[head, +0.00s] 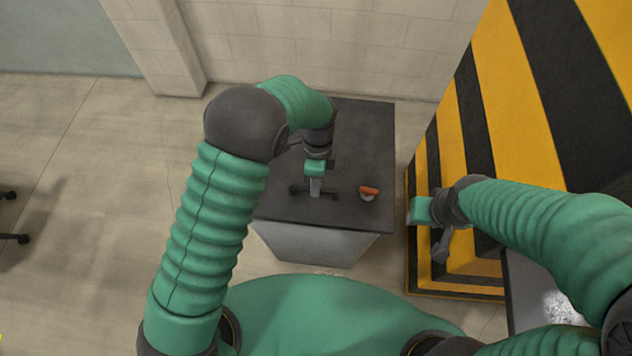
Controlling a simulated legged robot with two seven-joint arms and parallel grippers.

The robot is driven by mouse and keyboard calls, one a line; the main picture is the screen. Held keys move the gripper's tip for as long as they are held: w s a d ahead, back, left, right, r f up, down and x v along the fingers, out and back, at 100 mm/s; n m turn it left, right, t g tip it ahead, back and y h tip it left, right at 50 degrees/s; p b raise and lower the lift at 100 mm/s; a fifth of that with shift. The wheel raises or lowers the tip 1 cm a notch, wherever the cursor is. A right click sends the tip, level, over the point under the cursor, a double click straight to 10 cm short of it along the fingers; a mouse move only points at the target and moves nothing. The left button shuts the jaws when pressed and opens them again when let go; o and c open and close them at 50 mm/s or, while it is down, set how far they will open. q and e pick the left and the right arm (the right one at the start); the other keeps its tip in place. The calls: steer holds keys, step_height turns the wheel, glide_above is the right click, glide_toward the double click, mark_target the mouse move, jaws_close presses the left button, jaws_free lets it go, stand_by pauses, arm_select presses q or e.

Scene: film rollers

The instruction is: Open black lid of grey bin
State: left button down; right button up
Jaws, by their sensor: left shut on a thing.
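The grey bin (315,244) stands on the floor in front of me, and its black lid (280,205) lies flat across its top. My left gripper (315,188) points down at the near part of the lid. It is shut on a dark bar-shaped handle (331,190) on the lid; the exact grip on the handle is partly hidden. My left arm covers the lid's left side. My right gripper (438,232) is to the right of the bin, apart from it, and its jaws are too unclear to read.
A small orange-red and grey object (369,193) lies on the lid, right of the handle. A yellow-and-black striped block (500,130) stands close on the right. A pale block wall (330,50) is behind the bin. Open floor (90,190) lies to the left.

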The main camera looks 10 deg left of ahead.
arm_select(q)
steer(key=shift+w+r, duration=0.1)
steer(key=w+r+p, duration=0.5)
steer(key=r+p, duration=0.2)
steer(key=r, duration=0.3)
steer(key=w+r+p, duration=0.6)
steer(key=r+p, duration=0.1)
steer(key=r, duration=0.3)
steer(key=shift+a, duration=0.15)
